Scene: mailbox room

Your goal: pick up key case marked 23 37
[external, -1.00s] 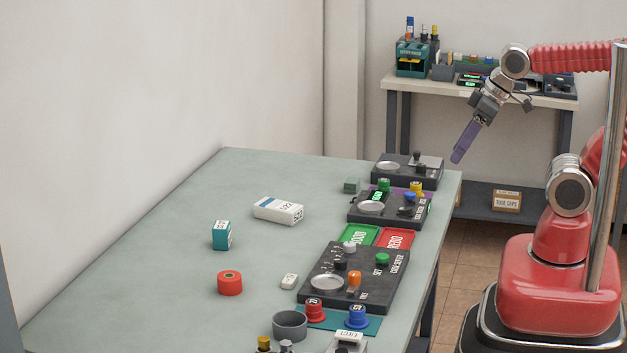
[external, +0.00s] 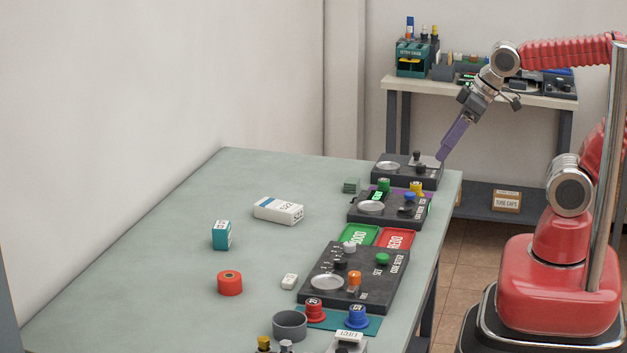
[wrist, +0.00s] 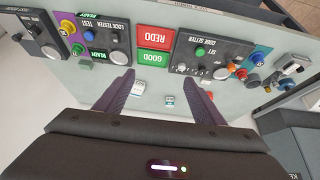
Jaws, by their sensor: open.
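No marking 23 37 can be read on any item, so I cannot tell which is the key case. On the table are a white box with a blue stripe (external: 278,210), a teal-and-white box (external: 222,236), a small white block (external: 289,281) and a small grey-green block (external: 351,185). The white box (wrist: 140,90) and teal box (wrist: 169,100) show below, between the fingers.
Dark devices line the right side of the table: a far one (external: 402,171), the lock tester (external: 390,207) and the code setter (external: 353,275). Green GOOD (external: 358,235) and red REDO (external: 396,238) trays lie between. An orange-red roll (external: 230,283) stands left; the left tabletop is clear.

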